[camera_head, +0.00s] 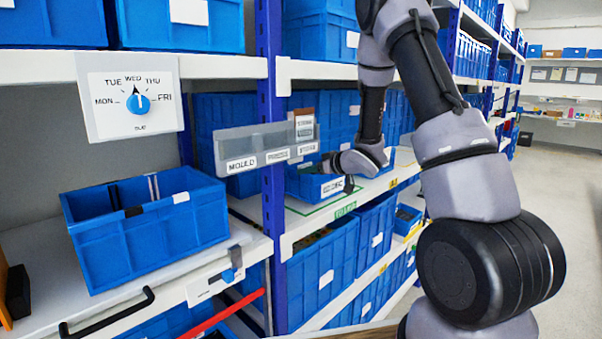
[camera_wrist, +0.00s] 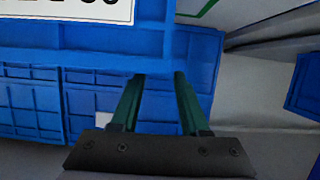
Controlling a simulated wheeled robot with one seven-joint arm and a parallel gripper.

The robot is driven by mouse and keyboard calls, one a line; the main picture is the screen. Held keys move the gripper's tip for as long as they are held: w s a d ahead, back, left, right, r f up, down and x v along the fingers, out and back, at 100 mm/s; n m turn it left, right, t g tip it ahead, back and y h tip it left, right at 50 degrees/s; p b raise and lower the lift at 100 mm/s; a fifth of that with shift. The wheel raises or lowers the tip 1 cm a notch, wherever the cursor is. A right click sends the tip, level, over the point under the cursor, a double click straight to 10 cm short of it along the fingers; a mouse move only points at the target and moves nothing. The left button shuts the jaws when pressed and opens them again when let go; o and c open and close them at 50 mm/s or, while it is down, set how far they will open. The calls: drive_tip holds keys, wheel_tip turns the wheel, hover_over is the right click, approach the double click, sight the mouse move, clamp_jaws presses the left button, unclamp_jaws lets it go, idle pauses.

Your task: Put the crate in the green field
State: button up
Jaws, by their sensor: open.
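A small blue crate (camera_head: 308,184) with a white label stands on the middle shelf, behind the post. A green outline (camera_head: 322,208) marks the shelf around its front and right side; the far side is hidden. My gripper (camera_head: 347,184) is close to the crate's labelled front. In the wrist view, my gripper (camera_wrist: 157,76) is open, with two green fingers apart and nothing clearly held between them. The crate's blue wall (camera_wrist: 150,40) and label fill the upper left there, just beyond the fingertips. I cannot tell whether they touch. Part of the green line (camera_wrist: 208,8) shows beside it.
A larger blue crate (camera_head: 145,240) stands on the left shelf. A weekday rotary dial (camera_head: 138,103) hangs above it. A clear panel labelled MOULD (camera_head: 240,148) juts out near the blue post (camera_head: 272,215). More blue crates fill the shelf below. The aisle floor (camera_head: 555,190) at right is clear.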

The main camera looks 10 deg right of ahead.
drive_tip(key=s+d+r+m+h, duration=0.85)
drive_tip(key=s+d+r, duration=0.55)
drive_tip(key=r, duration=0.4)
drive_tip(key=s+a+r+m+g+y, duration=0.1)
drive_tip(key=s+a, duration=0.3)
drive_tip(key=s, duration=0.7)
drive_tip(key=s+a+r+m+g+y, duration=0.1)
drive_tip(key=s+a+m+g, duration=0.1)
drive_tip(key=s, duration=0.9)
drive_tip(key=shift+s+a+r+g, duration=0.15)
drive_tip(key=shift+s+a+g, duration=0.15)
drive_tip(key=shift+a+g, duration=0.5)
drive_tip(key=shift+a+y, duration=0.2)
drive_tip(key=shift+y, duration=0.05)
